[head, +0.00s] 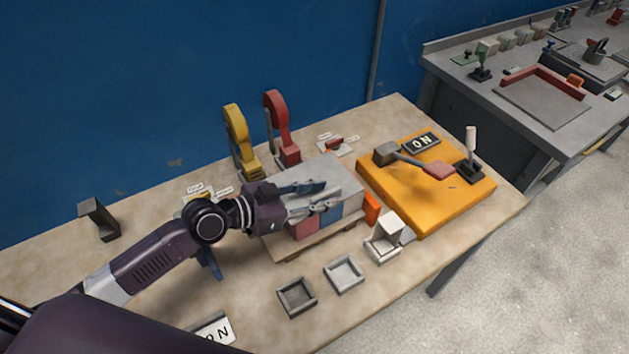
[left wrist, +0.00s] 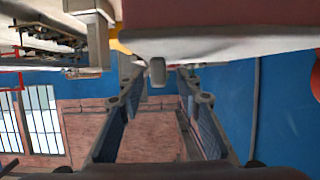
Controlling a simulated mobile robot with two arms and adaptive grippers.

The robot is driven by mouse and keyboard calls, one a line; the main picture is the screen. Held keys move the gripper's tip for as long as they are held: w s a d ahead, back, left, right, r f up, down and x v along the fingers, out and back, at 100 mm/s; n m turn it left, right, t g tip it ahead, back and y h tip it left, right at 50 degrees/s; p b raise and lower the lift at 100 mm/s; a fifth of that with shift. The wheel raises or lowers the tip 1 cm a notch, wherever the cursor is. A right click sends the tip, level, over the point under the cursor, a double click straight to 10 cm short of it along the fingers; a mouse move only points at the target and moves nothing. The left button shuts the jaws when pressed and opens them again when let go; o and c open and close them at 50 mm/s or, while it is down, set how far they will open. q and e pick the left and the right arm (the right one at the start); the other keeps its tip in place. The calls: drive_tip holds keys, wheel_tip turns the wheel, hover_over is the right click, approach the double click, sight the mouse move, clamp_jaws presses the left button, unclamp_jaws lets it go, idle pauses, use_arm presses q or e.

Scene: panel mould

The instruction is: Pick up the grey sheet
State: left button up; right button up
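The grey sheet (head: 338,172) appears as the flat grey top over a block with pink and blue sides, on the table's middle. My left gripper (head: 329,195) is over the near part of this grey top, fingers pointing right, and hides some of it. Its two fingers stand apart with no sheet visible between them. The left wrist view shows the open fingers (left wrist: 160,85) too, with a pale grey slab (left wrist: 225,48) across the top, close by. I cannot tell whether a finger touches the sheet. My right gripper is not in view.
Yellow (head: 238,135) and red (head: 280,125) clamps stand behind the block. An orange base (head: 440,205) with levers is to its right. Small grey trays (head: 297,296) and a white box (head: 386,240) sit in front. A black bracket (head: 98,218) stands at the left.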

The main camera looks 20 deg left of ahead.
use_arm(q)
drive_tip(key=shift+x, duration=0.8)
drive_tip(key=shift+s, duration=0.1)
clamp_jaws()
drive_tip(key=shift+r, duration=0.2)
